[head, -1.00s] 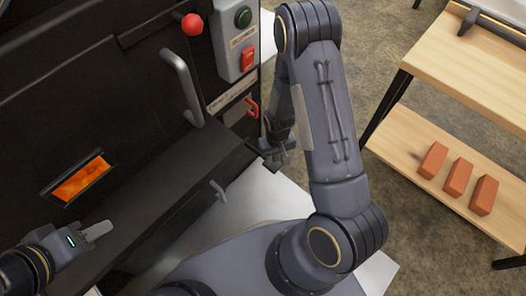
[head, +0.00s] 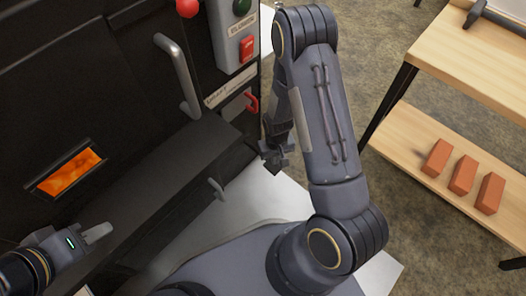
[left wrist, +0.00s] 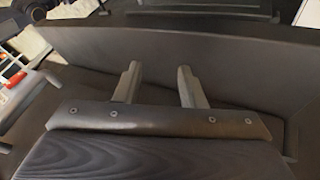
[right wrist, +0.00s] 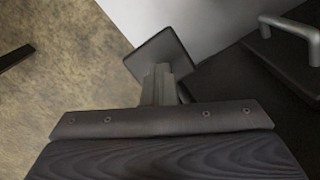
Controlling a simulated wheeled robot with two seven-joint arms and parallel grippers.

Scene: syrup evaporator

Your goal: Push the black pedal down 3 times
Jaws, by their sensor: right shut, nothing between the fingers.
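The black pedal (right wrist: 175,55) is a dark, flat, square plate in the right wrist view, just past the tips of my right fingers. The fingers hide part of it, and I cannot tell whether they touch it. My right gripper (right wrist: 158,72) is shut and empty. In the head view my right gripper (head: 276,158) points downward beside the black machine, and I cannot make out the pedal apart from it. My left gripper (left wrist: 158,82) is open and empty in front of a dark machine surface. It also shows at the lower left in the head view (head: 97,233).
The black machine (head: 95,80) has a glowing window (head: 70,172), a grey handle (head: 178,75) and a control box with a red switch (head: 247,48). A wooden shelf table (head: 480,60) with several red bricks (head: 463,175) stands at right. Bare floor lies between.

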